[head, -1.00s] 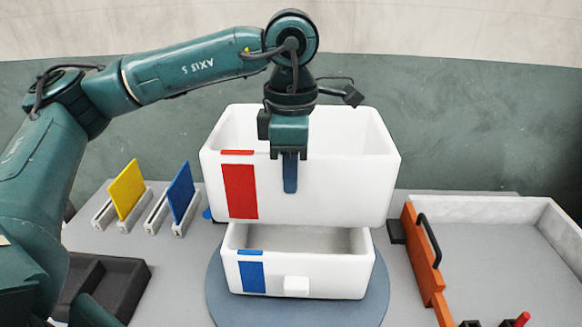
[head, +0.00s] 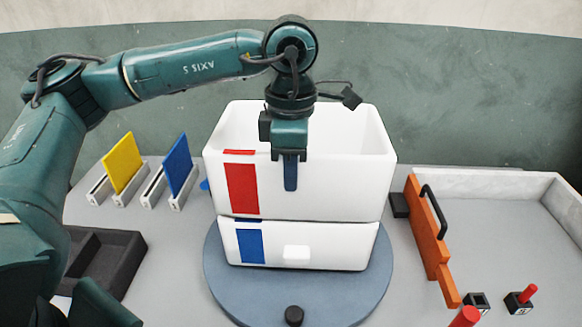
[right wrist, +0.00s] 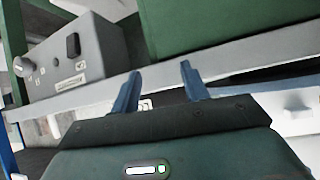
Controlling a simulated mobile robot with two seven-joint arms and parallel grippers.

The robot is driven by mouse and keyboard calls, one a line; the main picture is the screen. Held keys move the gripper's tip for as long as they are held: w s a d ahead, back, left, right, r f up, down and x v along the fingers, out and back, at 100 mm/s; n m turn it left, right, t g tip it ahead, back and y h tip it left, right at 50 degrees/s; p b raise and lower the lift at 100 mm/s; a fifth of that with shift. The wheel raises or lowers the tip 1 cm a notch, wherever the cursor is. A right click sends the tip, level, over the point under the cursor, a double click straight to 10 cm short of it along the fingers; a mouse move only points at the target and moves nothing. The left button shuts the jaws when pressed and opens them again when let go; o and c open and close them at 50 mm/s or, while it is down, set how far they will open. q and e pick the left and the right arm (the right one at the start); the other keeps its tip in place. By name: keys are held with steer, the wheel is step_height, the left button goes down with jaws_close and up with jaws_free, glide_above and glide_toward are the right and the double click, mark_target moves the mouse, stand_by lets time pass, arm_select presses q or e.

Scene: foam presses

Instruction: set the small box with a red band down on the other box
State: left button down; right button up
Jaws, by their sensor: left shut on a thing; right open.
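The white open-topped box with a red band (head: 332,188) is held upright by my left gripper (head: 290,172), which is shut on its front wall. It sits directly over the white box with a blue band (head: 325,245), the two lined up. The upper box's bottom edge meets the lower box's rim with no clear gap; I cannot tell if it bears fully on it. The lower box's inside is hidden. It stands on a round blue-grey disc (head: 222,282). My right gripper (right wrist: 160,75) is open and empty in the right wrist view, away from the boxes.
Yellow (head: 122,162) and blue (head: 178,163) plates stand in holders at the left, near a dark tray (head: 112,262). An orange bar with a black handle (head: 428,245) and a grey-white tray (head: 480,185) are at the right. A grey control box (right wrist: 75,62) shows in the right wrist view.

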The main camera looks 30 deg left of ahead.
arm_select(q)
steer(key=shift+f, duration=0.4)
steer(key=c, duration=1.3)
jaws_free()
steer(key=shift+r, duration=0.15)
step_height(320, 180, up, 13)
steer(key=shift+r, duration=0.1)
steer(key=shift+s, duration=0.1)
